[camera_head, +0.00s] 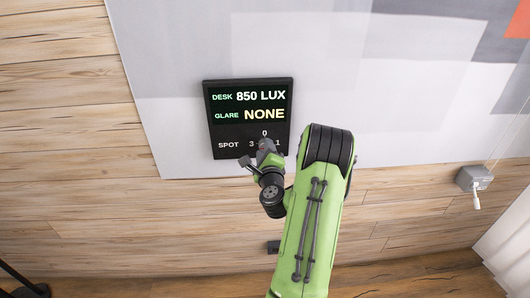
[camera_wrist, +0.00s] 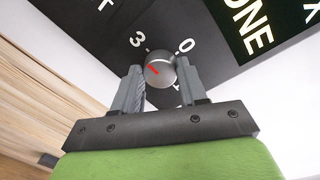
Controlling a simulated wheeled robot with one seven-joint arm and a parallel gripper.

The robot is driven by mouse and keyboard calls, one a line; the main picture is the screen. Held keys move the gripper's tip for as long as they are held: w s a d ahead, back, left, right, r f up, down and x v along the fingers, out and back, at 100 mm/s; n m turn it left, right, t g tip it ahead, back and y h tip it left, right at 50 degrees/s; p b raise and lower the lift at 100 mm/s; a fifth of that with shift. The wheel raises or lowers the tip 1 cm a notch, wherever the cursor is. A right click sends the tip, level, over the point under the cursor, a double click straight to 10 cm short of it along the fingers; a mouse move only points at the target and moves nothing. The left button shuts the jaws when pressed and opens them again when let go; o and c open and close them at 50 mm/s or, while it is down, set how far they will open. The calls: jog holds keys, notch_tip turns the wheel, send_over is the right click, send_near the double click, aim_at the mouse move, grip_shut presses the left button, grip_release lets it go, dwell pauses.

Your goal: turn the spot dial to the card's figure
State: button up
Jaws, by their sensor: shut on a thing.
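The dark panel (camera_head: 222,142) on the wall reads DESK 850 LUX, GLARE NONE and SPOT. The round grey spot dial (camera_wrist: 163,63) sits low on it, with 0 and 3 readable around it; a 1 also shows in the head view. Its red mark points left and slightly up in the wrist view, a little off the 3 on the side away from 0. My gripper (camera_wrist: 160,69) is shut on the dial, one finger on each side. The figure opposite 0 is hidden. I make out no separate card.
A grey box with a white pull handle (camera_head: 474,179) hangs on the wall to the right. A small dark box (camera_head: 273,247) is low on the plank wall. A dark stand base (camera_head: 32,291) is at the lower left. The wall around the panel is clear.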

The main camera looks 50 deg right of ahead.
jog(key=shift+f+m, duration=0.1)
jog(key=shift+m, duration=0.3)
jog(key=o, duration=1)
jog(key=shift+o, duration=0.2)
jog(key=shift+s, duration=0.1)
